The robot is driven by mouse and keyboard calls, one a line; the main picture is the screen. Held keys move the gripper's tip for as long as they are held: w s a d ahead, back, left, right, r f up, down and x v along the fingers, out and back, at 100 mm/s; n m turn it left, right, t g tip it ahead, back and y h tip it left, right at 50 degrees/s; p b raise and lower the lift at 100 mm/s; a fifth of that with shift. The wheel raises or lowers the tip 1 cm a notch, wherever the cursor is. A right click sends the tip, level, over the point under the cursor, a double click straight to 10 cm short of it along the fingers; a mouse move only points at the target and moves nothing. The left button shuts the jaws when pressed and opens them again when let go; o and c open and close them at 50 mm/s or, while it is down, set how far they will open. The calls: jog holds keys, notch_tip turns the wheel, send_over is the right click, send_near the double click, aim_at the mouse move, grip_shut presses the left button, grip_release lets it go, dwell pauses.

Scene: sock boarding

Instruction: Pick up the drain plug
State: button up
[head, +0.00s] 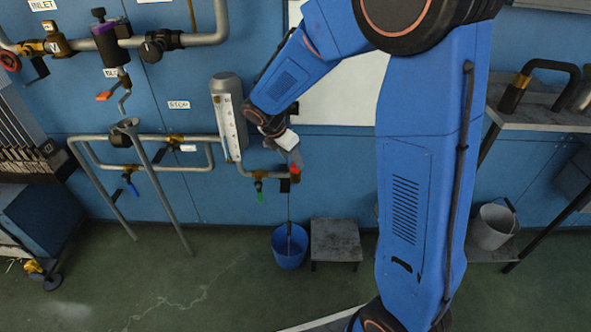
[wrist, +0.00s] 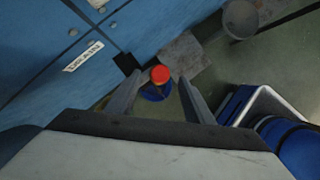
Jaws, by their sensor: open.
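A red plug, which I take for the drain plug (head: 295,170), sits by the right end of the lower pipe in the head view, just under my gripper (head: 290,153). In the wrist view the red round top of the drain plug (wrist: 160,74) shows between the two fingers of my gripper (wrist: 159,83). The fingers are apart, with a gap on each side of the plug. I cannot tell how far along the fingers the plug lies in depth.
A blue bucket (head: 289,250) stands on the floor below the drain, beside a low grey step (head: 336,240). A gauge (head: 227,128) and a grey cylinder are left of my gripper. A green-tipped valve (head: 258,192) hangs close by. A grey bucket (head: 493,227) is at the right.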

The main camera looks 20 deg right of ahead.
aim_at(294, 166)
jog(key=x, duration=0.3)
jog(key=shift+d+f, duration=0.1)
jog(key=shift+f, duration=0.05)
jog(key=c, duration=1.1)
jog(key=shift+c, duration=0.2)
